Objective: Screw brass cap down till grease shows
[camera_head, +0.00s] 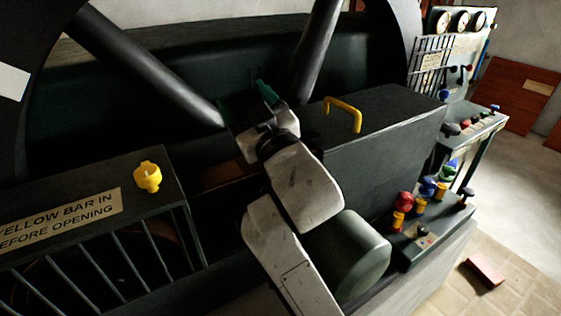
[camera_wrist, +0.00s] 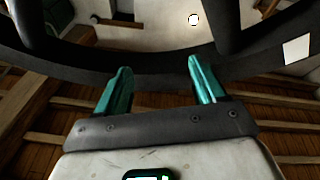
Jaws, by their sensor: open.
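I cannot pick out the brass cap or any grease for certain in either view. My gripper (camera_head: 264,88) is in front of the big dark wheel in the head view, its teal fingers pointing up and away. In the wrist view my gripper (camera_wrist: 157,66) has its two teal fingers well apart with nothing between them. The dark wheel rim (camera_wrist: 150,68) crosses just beyond the fingertips. My wrist and forearm hide part of the machine behind them in the head view.
A dark box (camera_head: 385,130) with a yellow handle (camera_head: 343,112) stands right of my arm. A barred guard (camera_head: 90,262) with a yellow knob (camera_head: 148,177) is at left. A panel (camera_head: 425,243) carries red and blue knobs. A red block (camera_head: 486,271) lies on the floor.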

